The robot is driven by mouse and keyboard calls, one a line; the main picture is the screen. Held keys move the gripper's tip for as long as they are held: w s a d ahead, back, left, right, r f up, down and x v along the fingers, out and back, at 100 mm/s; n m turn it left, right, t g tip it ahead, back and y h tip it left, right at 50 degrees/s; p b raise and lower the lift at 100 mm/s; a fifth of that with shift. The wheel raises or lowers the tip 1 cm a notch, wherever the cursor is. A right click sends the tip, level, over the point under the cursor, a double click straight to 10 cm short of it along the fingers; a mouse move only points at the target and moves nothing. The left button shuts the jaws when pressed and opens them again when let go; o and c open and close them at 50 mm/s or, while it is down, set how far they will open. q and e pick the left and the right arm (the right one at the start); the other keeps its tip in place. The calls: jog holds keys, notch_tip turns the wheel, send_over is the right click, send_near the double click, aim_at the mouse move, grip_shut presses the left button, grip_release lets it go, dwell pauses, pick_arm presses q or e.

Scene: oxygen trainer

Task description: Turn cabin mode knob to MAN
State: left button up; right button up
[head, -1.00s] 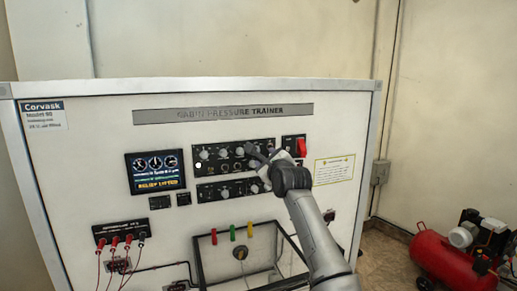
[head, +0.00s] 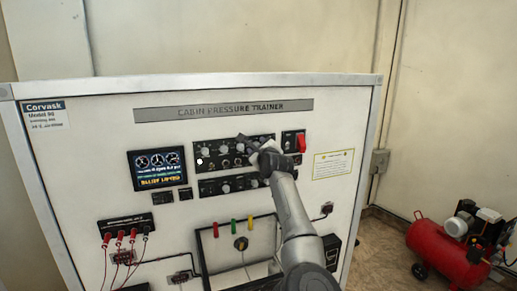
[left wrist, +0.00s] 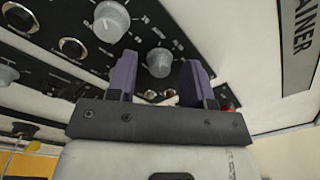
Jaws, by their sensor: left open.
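My left gripper (head: 256,147) is at the right part of the upper black control panel (head: 214,163) and covers some of its controls. In the left wrist view the gripper (left wrist: 160,64) is open, with its two purple fingers on either side of a round grey knob (left wrist: 159,58). The knob shows in the gap between the fingertips, and I cannot tell whether they touch it. More grey knobs (left wrist: 111,20) sit nearby on the same panel. The labels are too blurred to read, so I cannot confirm which knob is cabin mode. My right gripper is not in view.
A red switch (head: 301,143) is right of the upper panel. A lower panel (head: 208,189) with knobs lies beneath it, and a display (head: 157,168) is at left. A clear-sided box (head: 205,260) protrudes below. A red compressor (head: 440,252) stands on the floor at right.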

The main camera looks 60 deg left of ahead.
pick_arm(q)
grip_shut()
dwell(0.3)
jog(key=shift+w+m+g+b, duration=0.1)
jog(key=shift+m+g+b, duration=0.4)
jog(key=shift+m+b, duration=8)
jog(key=m+p, duration=0.2)
jog(key=shift+m, duration=0.3)
